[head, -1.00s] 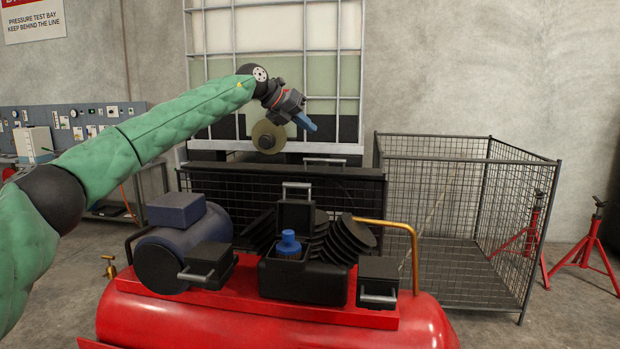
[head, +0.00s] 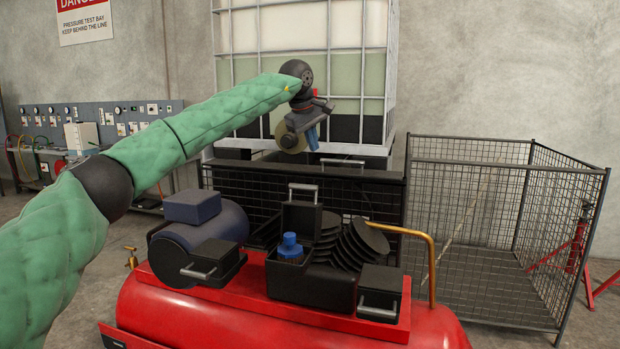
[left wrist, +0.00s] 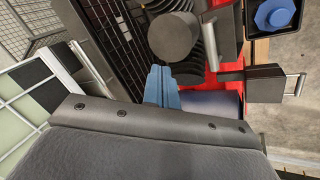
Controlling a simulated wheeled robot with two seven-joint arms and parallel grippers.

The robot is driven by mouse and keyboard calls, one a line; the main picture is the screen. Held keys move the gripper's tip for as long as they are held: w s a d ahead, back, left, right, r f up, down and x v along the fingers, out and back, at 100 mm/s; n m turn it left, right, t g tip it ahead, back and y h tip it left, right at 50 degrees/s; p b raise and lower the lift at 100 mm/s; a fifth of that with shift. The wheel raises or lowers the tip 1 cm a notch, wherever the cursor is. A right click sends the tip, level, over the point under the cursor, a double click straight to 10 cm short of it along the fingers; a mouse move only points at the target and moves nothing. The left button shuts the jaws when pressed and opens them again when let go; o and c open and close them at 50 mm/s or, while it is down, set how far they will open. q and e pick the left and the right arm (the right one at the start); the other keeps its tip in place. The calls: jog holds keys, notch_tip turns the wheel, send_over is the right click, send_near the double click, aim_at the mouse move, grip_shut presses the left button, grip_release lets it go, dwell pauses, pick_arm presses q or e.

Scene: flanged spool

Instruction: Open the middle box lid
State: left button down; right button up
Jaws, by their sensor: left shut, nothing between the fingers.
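The middle box (head: 310,286) is a black box on the red platform. Its lid (head: 302,218) stands raised at the back, with its handle (head: 302,187) at the top. A blue faceted piece (head: 290,247) shows in the opening; it also shows in the left wrist view (left wrist: 276,14). My left gripper (head: 312,140) has blue fingers pointing down, behind and above the raised lid in the picture and apart from it. The fingers (left wrist: 162,88) are shut and empty. A box with a closed lid stands on each side, left (head: 213,262) and right (head: 379,291). My right gripper is out of view.
A blue motor-like body (head: 200,240) stands at the left. Dark discs (head: 365,243) stand behind the right box, beside a brass pipe (head: 432,265). A brass-coloured disc (head: 288,143) is behind my left gripper. A wire cage (head: 490,230) is at right.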

pick_arm(q)
jog(key=shift+s+a+f+m+g+y+p, duration=0.1)
jog(key=shift+s+a+f+m+y+p, duration=0.25)
jog(key=shift+f+m+p, duration=1.05)
jog(key=shift+s+a+f+m+g+y+p, duration=0.15)
jog(key=shift+a+f+m+p, duration=0.35)
jog(key=shift+f+m, duration=1.6)
jog(key=shift+s+a+f+m+g+y+p, duration=0.1)
jog(key=shift+a+f+m+y+p, duration=0.25)
jog(key=shift+f+m+p, duration=1.05)
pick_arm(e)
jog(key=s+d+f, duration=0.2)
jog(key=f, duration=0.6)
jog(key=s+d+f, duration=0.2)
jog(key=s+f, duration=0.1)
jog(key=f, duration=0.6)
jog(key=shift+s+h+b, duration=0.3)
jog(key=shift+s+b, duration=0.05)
pick_arm(q)
jog(key=shift+f+m, duration=0.2)
jog(key=shift+m, duration=0.3)
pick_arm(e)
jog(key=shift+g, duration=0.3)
